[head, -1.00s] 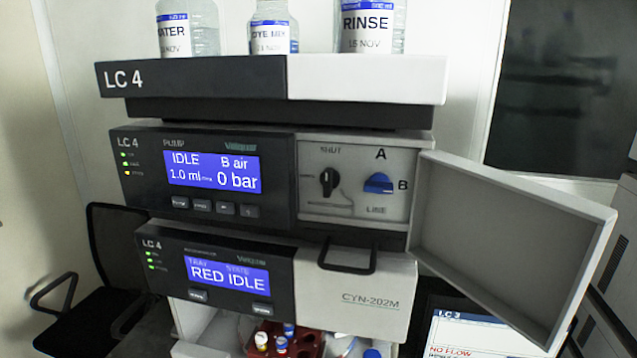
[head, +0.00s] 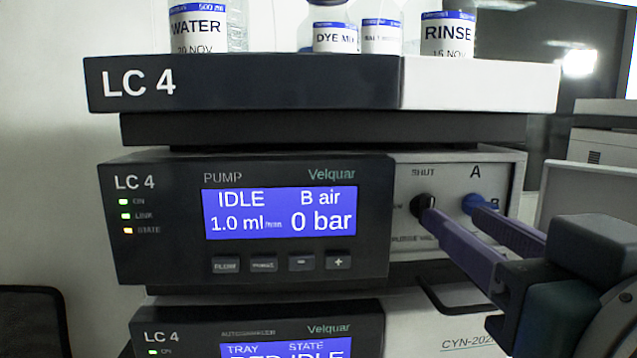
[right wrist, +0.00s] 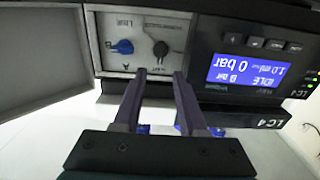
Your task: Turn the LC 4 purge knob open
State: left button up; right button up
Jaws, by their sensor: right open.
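The LC 4 pump module (head: 140,240) faces me, and its display reads IDLE, B air, 0 bar. The black purge knob (head: 422,203) sits on the pale recessed panel under the word SHUT; it also shows in the right wrist view (right wrist: 160,48). Its exact pointer angle is hard to tell now. A blue knob (head: 468,203) is beside it, partly hidden by a finger. My right gripper (head: 455,212) is open and empty in front of the panel. In the right wrist view its fingertips (right wrist: 159,73) are spread to either side of the black knob's line, seemingly short of it. My left gripper is out of view.
The open panel door (head: 590,188) stands at the right; it also shows in the right wrist view (right wrist: 40,50). A black handle (head: 440,298) juts out below the panel. Labelled bottles (head: 200,30) stand on top of the stack. Space before the display is clear.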

aim_at(432, 201)
jog(key=w+p, duration=0.1)
jog(key=w, duration=0.3)
jog(key=shift+w+r, duration=0.1)
jog(key=shift+r, duration=0.05)
jog(key=shift+w+a+p, duration=0.1)
jog(key=shift+w+p, duration=0.35)
jog(key=shift+w, duration=0.2)
jog(key=c, duration=0.6)
grip_shut()
